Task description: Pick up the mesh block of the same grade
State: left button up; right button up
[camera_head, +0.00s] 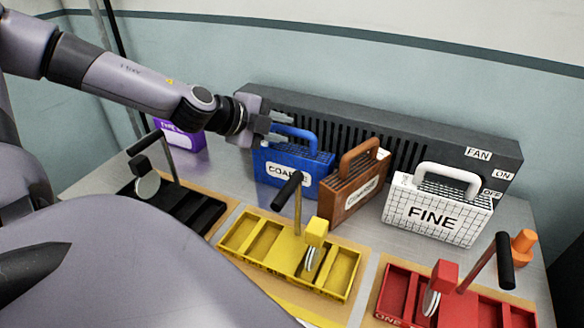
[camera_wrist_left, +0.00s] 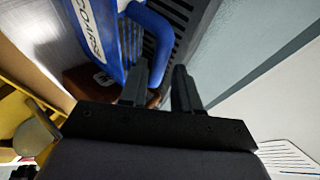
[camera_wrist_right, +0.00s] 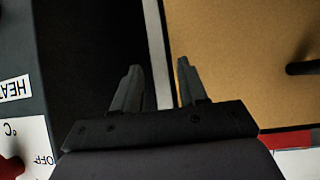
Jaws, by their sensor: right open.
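A blue mesh block (camera_head: 290,165) with a blue loop handle and a partly hidden label starting "COA" stands at the back. It also shows in the left wrist view (camera_wrist_left: 97,40). A brown block (camera_head: 352,185) with a small label stands right of it. A white mesh block (camera_head: 436,212) reads "FINE". A purple block (camera_head: 182,137) sits at far left, its label partly hidden. My left gripper (camera_head: 280,126) is at the blue handle, fingers apart; I cannot tell whether it touches. My right gripper (camera_wrist_right: 156,85) is open and empty, out of the head view.
A dark slotted fan unit (camera_head: 420,145) runs behind the blocks. Black (camera_head: 196,214), yellow (camera_head: 262,241) and red (camera_head: 398,290) trays with levers stand in front. An orange knob (camera_head: 522,243) is at right. A tan board (camera_wrist_right: 235,60) lies below my right gripper.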

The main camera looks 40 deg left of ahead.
aim_at(288, 130)
pick_arm(q)
jog(key=shift+b+x, duration=0.55)
jog(key=shift+x, duration=1.55)
jog(key=shift+c, duration=0.4)
grip_shut()
